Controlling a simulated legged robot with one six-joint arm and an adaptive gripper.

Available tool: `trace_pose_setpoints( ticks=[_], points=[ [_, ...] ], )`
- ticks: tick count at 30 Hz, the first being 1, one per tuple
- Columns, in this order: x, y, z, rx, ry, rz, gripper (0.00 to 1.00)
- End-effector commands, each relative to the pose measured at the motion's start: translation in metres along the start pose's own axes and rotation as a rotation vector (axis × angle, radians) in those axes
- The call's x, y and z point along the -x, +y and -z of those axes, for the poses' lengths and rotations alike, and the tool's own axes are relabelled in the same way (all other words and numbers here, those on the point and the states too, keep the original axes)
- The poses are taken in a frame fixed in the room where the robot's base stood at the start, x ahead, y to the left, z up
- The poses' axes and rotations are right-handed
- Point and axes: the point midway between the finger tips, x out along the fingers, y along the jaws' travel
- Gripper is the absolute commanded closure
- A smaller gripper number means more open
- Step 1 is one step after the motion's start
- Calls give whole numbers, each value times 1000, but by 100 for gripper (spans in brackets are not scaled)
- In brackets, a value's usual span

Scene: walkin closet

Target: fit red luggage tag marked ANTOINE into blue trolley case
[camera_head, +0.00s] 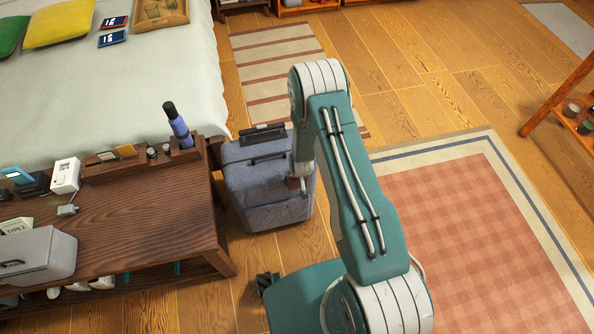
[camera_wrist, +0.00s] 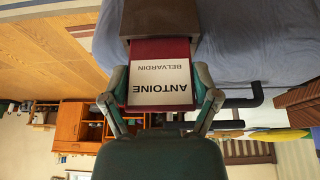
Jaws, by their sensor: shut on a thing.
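The red luggage tag (camera_wrist: 160,48) carries a white label reading ANTOINE BELVARDIN, upside down in the wrist view. My gripper (camera_wrist: 160,80) is shut on it, with one finger at each side edge. The tag's far end meets a brown holder (camera_wrist: 161,18) on the side of the blue trolley case (camera_wrist: 250,50). How deep the tag sits in the holder I cannot tell. In the head view the case (camera_head: 266,205) stands upright on the floor, and the brown holder (camera_head: 296,184) shows at its right side. My arm hides the gripper and tag there.
A dark wooden bench (camera_head: 140,220) with small items and a grey box (camera_head: 38,255) stands left of the case. The bed (camera_head: 130,85) is behind it. A striped rug (camera_head: 275,65) and a checked rug (camera_head: 470,225) lie on open floor.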

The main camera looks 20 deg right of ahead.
Motion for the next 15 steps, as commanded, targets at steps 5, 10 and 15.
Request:
trace_pose_setpoints(
  ticks=[5, 10, 15],
  points=[
    [-3, 0, -1, 0, 0, 0, 60],
    [-6, 0, -2, 0, 0, 0, 60],
    [-8, 0, -3, 0, 0, 0, 60]
  ],
)
